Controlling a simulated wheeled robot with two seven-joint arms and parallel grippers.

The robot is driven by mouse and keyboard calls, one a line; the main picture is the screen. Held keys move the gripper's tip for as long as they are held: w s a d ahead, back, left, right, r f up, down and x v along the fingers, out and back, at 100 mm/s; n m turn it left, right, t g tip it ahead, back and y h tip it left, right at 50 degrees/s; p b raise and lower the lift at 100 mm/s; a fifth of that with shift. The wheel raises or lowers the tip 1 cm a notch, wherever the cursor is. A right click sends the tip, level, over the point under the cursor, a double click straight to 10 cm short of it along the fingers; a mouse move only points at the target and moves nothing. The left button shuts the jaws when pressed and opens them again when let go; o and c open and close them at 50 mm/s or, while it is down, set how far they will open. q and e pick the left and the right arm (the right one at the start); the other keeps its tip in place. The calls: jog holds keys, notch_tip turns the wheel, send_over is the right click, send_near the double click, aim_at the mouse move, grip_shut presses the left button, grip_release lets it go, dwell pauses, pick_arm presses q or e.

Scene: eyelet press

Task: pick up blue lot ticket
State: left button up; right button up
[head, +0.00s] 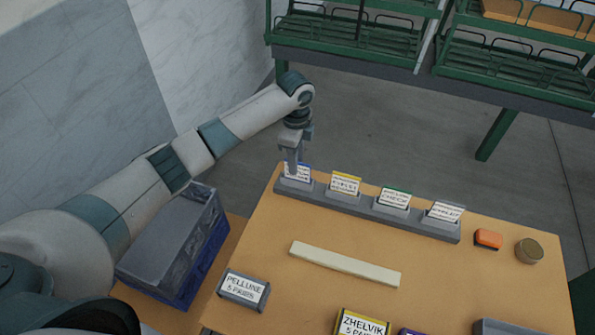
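The blue lot ticket (303,173), a white card with a blue top edge, stands upright in the leftmost holder of the grey ticket rack (368,212). My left gripper (293,170) points down right at this ticket, and its fingers hide part of the card. The fingers overlap the ticket in the head view; I cannot tell whether they are closed on it or only around it. My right gripper is not in view.
Yellow (345,184), green (394,197) and grey (445,211) tickets stand in the same rack. A cream bar (344,264) lies in front. An orange block (488,239) and a round tin (529,250) are right. A blue crate (207,245) stands left.

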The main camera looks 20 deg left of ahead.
aim_at(303, 175)
pick_arm(q)
jog(key=shift+d+f+p, duration=0.2)
jog(key=shift+f+p, duration=0.3)
jog(key=shift+f, duration=1.3)
grip_shut()
